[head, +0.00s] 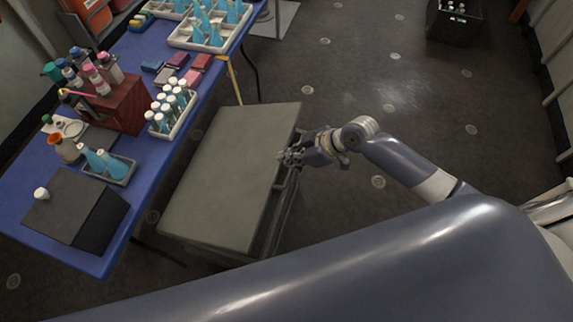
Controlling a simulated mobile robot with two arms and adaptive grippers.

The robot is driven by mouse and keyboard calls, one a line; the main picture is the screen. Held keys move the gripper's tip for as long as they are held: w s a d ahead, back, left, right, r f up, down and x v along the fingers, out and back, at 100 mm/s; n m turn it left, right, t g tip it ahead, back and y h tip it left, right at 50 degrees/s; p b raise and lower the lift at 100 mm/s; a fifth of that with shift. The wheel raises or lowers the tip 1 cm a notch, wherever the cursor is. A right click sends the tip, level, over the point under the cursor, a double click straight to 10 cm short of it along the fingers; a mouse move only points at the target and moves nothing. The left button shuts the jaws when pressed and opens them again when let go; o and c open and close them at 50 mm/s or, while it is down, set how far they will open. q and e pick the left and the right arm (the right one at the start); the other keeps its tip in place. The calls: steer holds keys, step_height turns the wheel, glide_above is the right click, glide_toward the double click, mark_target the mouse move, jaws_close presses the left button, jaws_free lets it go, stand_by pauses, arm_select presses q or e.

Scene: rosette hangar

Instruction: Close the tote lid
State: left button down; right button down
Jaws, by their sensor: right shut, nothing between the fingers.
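The grey tote (272,238) stands on the floor beside the blue table. Its flat grey lid (225,180) lies over the top and covers the inside. A narrow dark strip shows along the lid's right edge, and I cannot tell whether the lid sits fully down. My right gripper (286,158) is shut and empty at the lid's right edge. I cannot tell whether it touches the lid. My left gripper is out of view.
The blue table (190,128) on the left holds racks of vials (172,110), bottles, a dark red bottle holder (122,104) and a black box (75,210). A black crate (453,22) stands at the far right. The floor right of the tote is open.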

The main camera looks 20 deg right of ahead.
steer(key=shift+w+a+f+p, duration=0.1)
steer(key=shift+f+p, duration=0.2)
steer(key=shift+f, duration=0.85)
steer(key=shift+w+a+f+p, duration=0.15)
steer(key=shift+f+p, duration=0.15)
steer(key=shift+f, duration=0.9)
steer(key=shift+w+a+f+p, duration=0.1)
steer(key=shift+f+p, duration=0.2)
steer(key=shift+f, duration=0.85)
steer(key=s+d+f+b, duration=0.1)
steer(key=d+f+b, duration=0.1)
steer(key=f+b, duration=0.7)
steer(key=s+d+f+b, duration=0.2)
steer(key=f+b, duration=0.7)
